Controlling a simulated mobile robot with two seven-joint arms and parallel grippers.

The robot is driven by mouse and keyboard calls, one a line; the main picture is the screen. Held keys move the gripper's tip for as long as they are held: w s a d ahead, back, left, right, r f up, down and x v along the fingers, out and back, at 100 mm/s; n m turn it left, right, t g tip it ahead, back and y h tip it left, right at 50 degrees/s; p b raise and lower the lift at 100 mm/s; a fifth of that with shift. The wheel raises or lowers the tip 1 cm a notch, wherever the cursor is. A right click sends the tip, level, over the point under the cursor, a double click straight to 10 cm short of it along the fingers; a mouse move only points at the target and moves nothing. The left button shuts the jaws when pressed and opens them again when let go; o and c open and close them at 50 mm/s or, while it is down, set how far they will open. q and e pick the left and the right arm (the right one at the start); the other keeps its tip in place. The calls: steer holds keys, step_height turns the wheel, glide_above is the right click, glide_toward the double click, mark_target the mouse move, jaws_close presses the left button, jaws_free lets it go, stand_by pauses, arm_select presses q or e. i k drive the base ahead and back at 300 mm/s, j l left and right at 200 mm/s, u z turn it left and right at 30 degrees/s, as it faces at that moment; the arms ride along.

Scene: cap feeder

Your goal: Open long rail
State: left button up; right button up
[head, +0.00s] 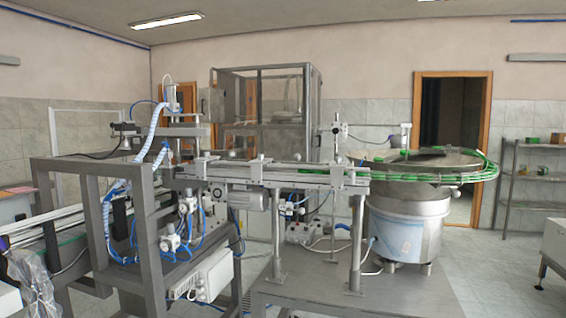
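A long metal rail (270,178) runs level across the middle of the head view, from the frame machine at left to the round feeder bowl at right. Small clamps and knobs stand along its top. I cannot tell from here whether the rail is open or closed. The feeder bowl (425,160) has a green-edged rim and sits on a steel drum (408,225). Neither of my grippers shows in the view.
A grey machine frame (95,205) with blue hoses and a conveyor fills the left. A metal platform (330,298) carries the rail's posts and the drum. A glass cabinet (262,110) stands behind. Shelves (530,175) stand at right.

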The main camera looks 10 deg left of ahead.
mark_target(323, 167)
steer(key=i+l+u, duration=0.1)
steer(key=i+j, duration=1.05)
steer(key=i, duration=0.15)
